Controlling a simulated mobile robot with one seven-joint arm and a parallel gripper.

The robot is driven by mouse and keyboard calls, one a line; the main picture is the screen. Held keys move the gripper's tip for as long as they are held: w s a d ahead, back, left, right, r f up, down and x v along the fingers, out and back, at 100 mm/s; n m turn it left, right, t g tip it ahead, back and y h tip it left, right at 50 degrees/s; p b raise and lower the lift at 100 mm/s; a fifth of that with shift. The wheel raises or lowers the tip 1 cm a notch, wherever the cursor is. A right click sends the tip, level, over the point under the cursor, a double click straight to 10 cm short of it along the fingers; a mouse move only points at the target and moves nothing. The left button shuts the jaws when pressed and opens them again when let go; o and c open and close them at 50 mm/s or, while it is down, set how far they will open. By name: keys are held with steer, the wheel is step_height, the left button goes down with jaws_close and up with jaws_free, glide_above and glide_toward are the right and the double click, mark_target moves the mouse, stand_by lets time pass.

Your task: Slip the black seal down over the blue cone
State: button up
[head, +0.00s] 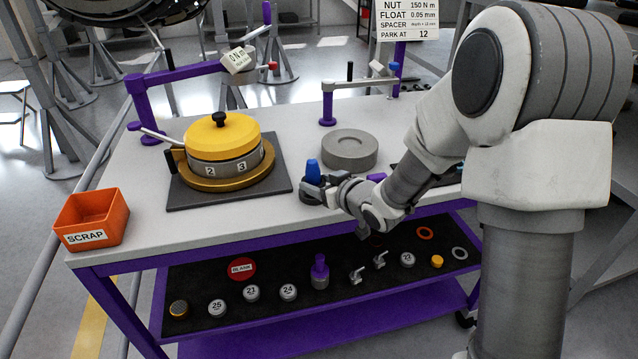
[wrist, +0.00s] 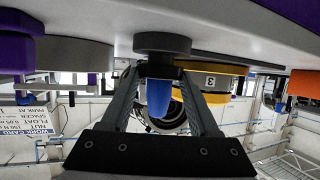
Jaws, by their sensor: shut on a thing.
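The blue cone (head: 312,167) stands upright on the bench near its front edge. In the wrist view, which is upside down, the blue cone (wrist: 159,98) shows between my two fingers, below a round dark base (wrist: 162,43). My gripper (head: 316,187) reaches in from the right at the cone's foot. Its fingertips (wrist: 160,70) are shut on a dark band, which I take for the black seal (wrist: 160,71). The band appears to be around the cone's wide end, close to the base. Whether it touches the base cannot be told; the fingers hide much of it.
A grey round block (head: 350,150) stands just behind my gripper. A yellow-topped round assembly (head: 222,135) sits on a dark mat (head: 190,197) to the left. An orange scrap bin (head: 92,220) is at the left corner. A lower shelf (head: 330,295) holds several small parts.

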steer(key=shift+f+b, duration=0.6)
stand_by(1.0)
steer(key=o, duration=1.4)
steer(key=b+v, duration=0.4)
steer(key=v, duration=1.3)
steer(key=shift+d, duration=0.25)
steer(key=shift+s, duration=0.15)
